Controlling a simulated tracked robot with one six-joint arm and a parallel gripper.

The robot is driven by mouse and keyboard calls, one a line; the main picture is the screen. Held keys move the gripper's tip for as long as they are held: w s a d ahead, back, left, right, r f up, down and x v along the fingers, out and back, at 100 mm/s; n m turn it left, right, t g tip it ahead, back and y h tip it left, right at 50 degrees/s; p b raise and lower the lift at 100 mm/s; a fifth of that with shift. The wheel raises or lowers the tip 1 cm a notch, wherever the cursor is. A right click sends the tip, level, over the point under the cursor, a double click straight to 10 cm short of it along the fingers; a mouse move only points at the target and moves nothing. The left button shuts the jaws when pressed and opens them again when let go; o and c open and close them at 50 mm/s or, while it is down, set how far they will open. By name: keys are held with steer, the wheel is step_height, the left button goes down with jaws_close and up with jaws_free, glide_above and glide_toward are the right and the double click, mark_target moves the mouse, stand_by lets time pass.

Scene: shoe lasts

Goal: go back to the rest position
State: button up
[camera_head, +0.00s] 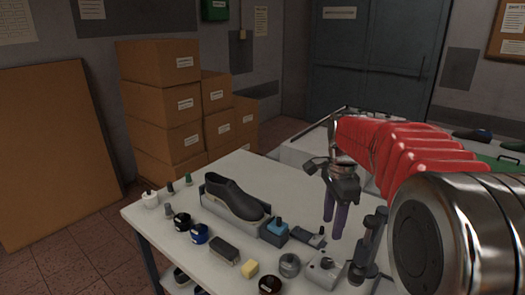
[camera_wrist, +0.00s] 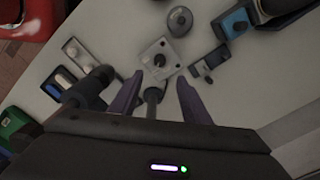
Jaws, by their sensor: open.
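My gripper (camera_head: 336,212) hangs over the right part of the white table (camera_head: 170,216) with its purple fingers pointing down. In the wrist view my gripper (camera_wrist: 160,98) is open, its two fingers apart, with nothing held between them. My red arm reaches in from the right in the head view.
A dark upright post (camera_head: 368,246) stands right of the gripper. Stacked boxes (camera_head: 165,100) are behind.

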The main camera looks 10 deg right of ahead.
steer(key=s+a+n+t, duration=0.2)
steer(key=s+a+n, duration=0.3)
steer(key=s+n, duration=0.4)
steer(key=s+a+n+t, duration=0.3)
steer(key=s+a+n, duration=0.2)
steer(key=s+n, duration=0.4)
steer(key=shift+s+a+t, duration=0.15)
steer(key=shift+s+t, duration=0.15)
steer(key=shift+s, duration=1.75)
steer(key=shift+r, duration=0.1)
